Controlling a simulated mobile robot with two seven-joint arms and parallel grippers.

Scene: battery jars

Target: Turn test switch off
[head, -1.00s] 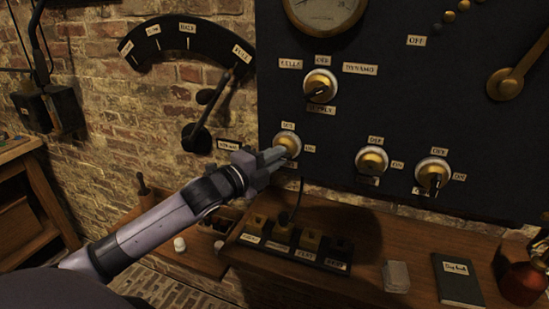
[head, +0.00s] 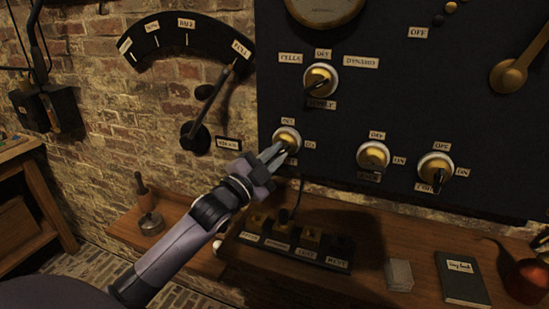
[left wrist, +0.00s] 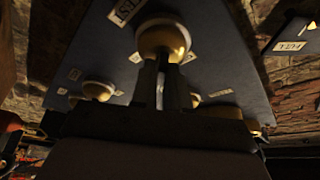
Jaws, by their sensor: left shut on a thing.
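The test switch (head: 287,140) is a brass knob on a pale round base, at the lower left of the dark panel (head: 340,115). An OFF label sits above it and an ON label to its right. My left gripper (head: 279,155) comes from the lower left with its fingers shut on the knob's handle. In the left wrist view the fingers (left wrist: 168,75) meet the brass knob (left wrist: 163,38), beside a label that seems to end in "ST". The fingers hide the handle, so I cannot tell its exact direction. My right gripper is not in view.
Two similar knobs (head: 373,155) (head: 435,172) are to the right, and the supply knob (head: 320,79) is above. A lever (head: 205,115) is on the brick wall at left. Below are a labelled socket block (head: 295,245), a book (head: 462,278) and a red object (head: 525,280).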

